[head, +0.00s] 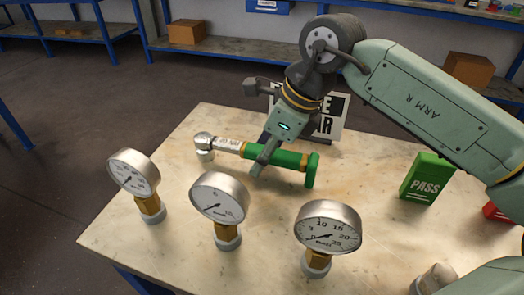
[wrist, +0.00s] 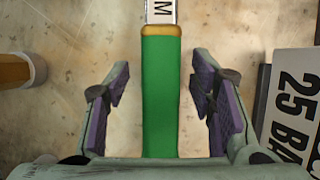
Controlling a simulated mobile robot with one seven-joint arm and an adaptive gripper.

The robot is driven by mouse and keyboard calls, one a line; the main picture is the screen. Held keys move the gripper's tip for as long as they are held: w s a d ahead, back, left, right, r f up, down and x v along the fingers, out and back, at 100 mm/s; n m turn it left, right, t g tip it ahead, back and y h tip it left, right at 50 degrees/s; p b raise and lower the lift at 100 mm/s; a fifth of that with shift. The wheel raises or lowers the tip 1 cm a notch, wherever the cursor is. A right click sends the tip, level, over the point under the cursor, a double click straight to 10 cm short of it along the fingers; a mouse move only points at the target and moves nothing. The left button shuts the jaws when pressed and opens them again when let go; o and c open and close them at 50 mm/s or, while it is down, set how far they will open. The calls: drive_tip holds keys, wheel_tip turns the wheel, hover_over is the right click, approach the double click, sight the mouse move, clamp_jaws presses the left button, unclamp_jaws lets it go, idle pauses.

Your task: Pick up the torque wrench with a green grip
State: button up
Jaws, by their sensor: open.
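The torque wrench (head: 276,155) lies on the table, with a green grip, a silver shaft and a ratchet head at the left end. In the wrist view its green grip (wrist: 160,95) runs upright through the middle of the picture, with a brass-coloured collar above it. My gripper (head: 262,165) is over the grip in the head view. In the wrist view the open gripper (wrist: 160,92) has one purple-padded finger on each side of the grip, with a gap on both sides. The fingertips' height against the grip is hard to tell.
Three pressure gauges (head: 220,198) stand along the table's near side. A green PASS block (head: 426,177) and a red block (head: 497,212) are at right. A lettered sign (head: 334,130) stands behind my gripper; it also shows in the wrist view (wrist: 292,108). Bare tabletop (head: 262,232) lies in front of the wrench.

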drive_tip(key=shift+w+a+f, duration=0.15)
drive_tip(key=shift+a+f, duration=0.1)
drive_tip(key=shift+f, duration=0.4)
drive_tip(key=shift+c, duration=0.4)
clamp_jaws()
